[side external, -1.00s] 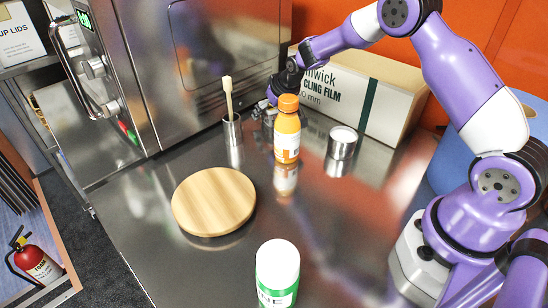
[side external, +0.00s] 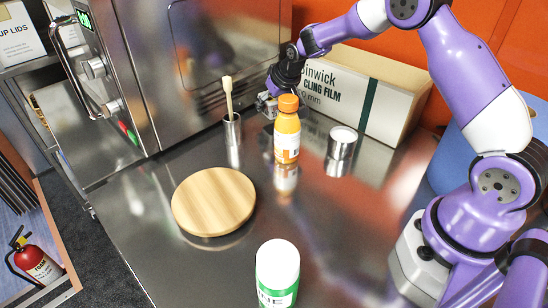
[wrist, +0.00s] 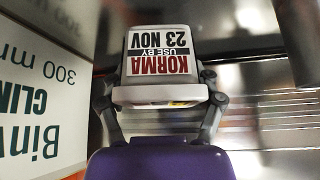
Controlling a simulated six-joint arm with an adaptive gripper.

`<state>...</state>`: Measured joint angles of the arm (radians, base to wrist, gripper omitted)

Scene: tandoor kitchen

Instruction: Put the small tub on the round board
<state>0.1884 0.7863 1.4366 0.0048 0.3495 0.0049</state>
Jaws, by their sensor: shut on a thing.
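In the side view, my gripper (side external: 268,102) is behind the orange bottle, near the oven front; the bottle and gripper mostly hide the tub there. The round board (side external: 213,201) is pale wood, lies flat on the steel counter to the front left of my gripper, and is bare.
The orange bottle (side external: 287,135) stands just in front of my gripper. A metal cup with a brush (side external: 232,130) is to the left, and a metal tin (side external: 342,143) to the right. The cling film box (side external: 365,95) is behind. A green-labelled white container (side external: 277,270) stands in front.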

